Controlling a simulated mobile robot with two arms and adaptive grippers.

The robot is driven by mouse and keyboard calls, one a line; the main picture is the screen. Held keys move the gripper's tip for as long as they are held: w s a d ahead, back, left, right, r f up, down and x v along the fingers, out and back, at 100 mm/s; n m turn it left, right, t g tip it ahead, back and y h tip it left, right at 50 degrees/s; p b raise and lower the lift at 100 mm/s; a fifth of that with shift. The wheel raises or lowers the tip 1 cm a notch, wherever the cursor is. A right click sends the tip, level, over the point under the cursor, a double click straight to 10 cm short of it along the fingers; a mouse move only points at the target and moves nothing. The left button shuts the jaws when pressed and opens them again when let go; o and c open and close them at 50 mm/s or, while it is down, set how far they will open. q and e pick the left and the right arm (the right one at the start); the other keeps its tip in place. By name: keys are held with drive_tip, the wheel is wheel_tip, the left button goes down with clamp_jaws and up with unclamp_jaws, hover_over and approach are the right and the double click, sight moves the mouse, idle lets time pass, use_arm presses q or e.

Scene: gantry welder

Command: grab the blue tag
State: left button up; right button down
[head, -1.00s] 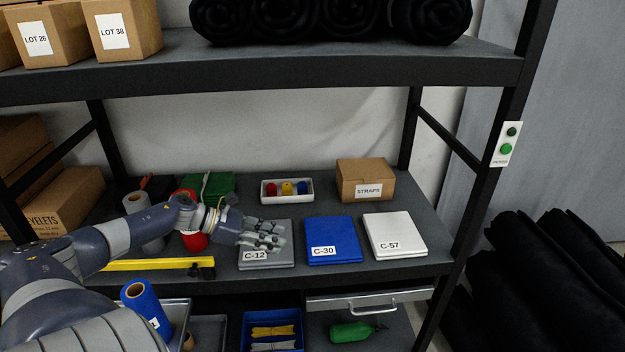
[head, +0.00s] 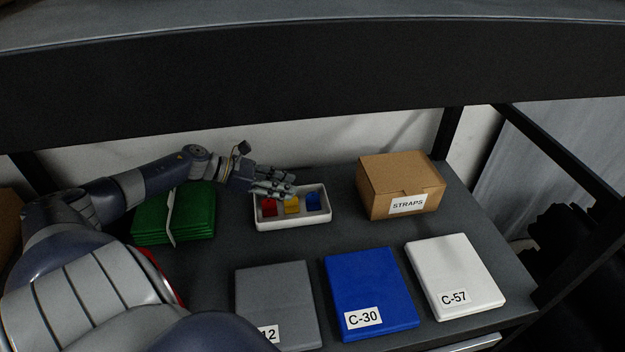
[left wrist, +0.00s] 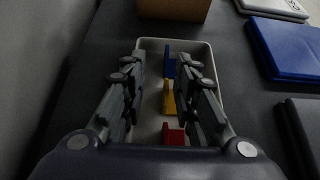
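The blue tag (head: 312,201) stands at the right end of a small white tray (head: 292,223), beside a yellow tag (head: 291,204) and a red tag (head: 268,207). In the left wrist view the blue tag (left wrist: 170,66) is at the far end of the tray, partly hidden by a finger. My left gripper (head: 290,186) is above the tray, over its back left part. In the left wrist view its two fingers (left wrist: 157,75) are spread apart with nothing held between them. My right gripper is not in view.
A STRAPS box (head: 400,186) stands right of the tray. Green folded cloth (head: 180,215) lies to the left. Grey (head: 277,295), blue (head: 370,285) and white (head: 453,270) flat packs lie in front. The upper shelf (head: 300,80) overhangs.

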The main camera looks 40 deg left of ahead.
sight(313, 201)
use_arm(q)
drive_tip(key=shift+w+d+f, duration=0.2)
drive_tip(key=shift+w+d, duration=0.05)
drive_tip(key=shift+w, duration=0.15)
drive_tip(key=shift+w+d, duration=0.25)
drive_tip(key=shift+d, duration=0.4)
drive_tip(key=x, duration=0.3)
drive_tip(key=shift+w+d+p, duration=0.1)
drive_tip(key=shift+d+p, duration=0.2)
drive_tip(key=shift+p, duration=0.1)
drive_tip(key=shift+w+d+f, duration=0.35)
drive_tip(key=shift+w, duration=0.05)
drive_tip(key=c, duration=0.6)
clamp_jaws()
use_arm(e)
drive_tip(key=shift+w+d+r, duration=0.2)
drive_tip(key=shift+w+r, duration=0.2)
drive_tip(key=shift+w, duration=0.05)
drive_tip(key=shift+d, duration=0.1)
